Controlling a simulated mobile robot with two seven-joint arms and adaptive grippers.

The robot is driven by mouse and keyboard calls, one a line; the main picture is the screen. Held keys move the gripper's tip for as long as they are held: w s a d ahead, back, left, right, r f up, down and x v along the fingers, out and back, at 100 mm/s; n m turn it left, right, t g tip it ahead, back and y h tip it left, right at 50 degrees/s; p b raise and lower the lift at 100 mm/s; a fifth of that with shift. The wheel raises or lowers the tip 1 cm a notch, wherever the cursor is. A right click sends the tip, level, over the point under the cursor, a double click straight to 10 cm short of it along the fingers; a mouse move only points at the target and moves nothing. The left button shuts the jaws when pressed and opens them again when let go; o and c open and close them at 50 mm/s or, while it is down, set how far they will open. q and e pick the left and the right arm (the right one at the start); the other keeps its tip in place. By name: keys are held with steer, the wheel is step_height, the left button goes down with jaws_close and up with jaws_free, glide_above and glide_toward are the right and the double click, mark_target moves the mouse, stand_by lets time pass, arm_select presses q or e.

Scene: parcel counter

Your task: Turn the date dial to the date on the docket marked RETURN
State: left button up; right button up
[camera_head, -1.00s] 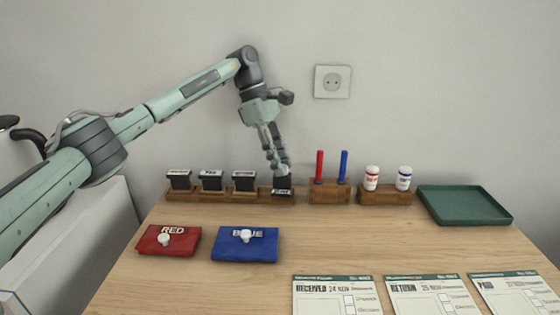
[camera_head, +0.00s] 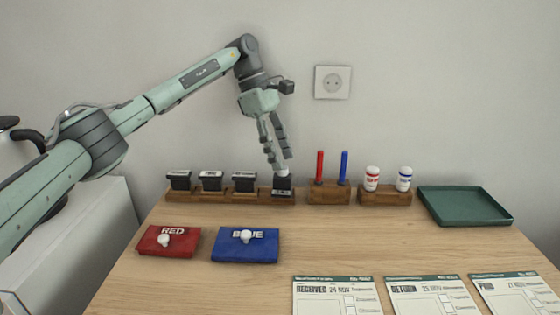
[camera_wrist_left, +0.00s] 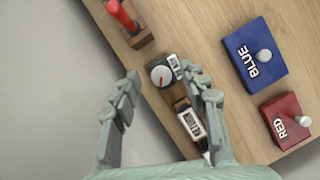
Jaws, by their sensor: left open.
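The date dial (camera_wrist_left: 162,75) is a round pale knob with a red pointer on top of a dark stamp (camera_head: 283,186) at the right end of the wooden stamp rack. In the wrist view a small label window shows beside it, its date too small to read. My left gripper (camera_head: 278,165) is open, pointing down just above the dial; in the wrist view its fingers (camera_wrist_left: 165,84) stand on either side, with no clear contact. The docket marked RETURN (camera_head: 428,300) lies at the front, reading 25 NOV. My right gripper is out of view.
RECEIVED (camera_head: 335,298) and PAID (camera_head: 515,295) dockets flank it. Several stamps fill the rack (camera_head: 210,197). Red (camera_head: 170,242) and blue (camera_head: 245,246) pads lie in front. Pen holder (camera_head: 328,195), bottle holder (camera_head: 385,198) and green tray (camera_head: 465,206) stand right. The table's middle is clear.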

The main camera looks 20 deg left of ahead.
arm_select(q)
step_height(320, 180, up, 8)
steer(key=shift+f, duration=0.15)
stand_by(0.5)
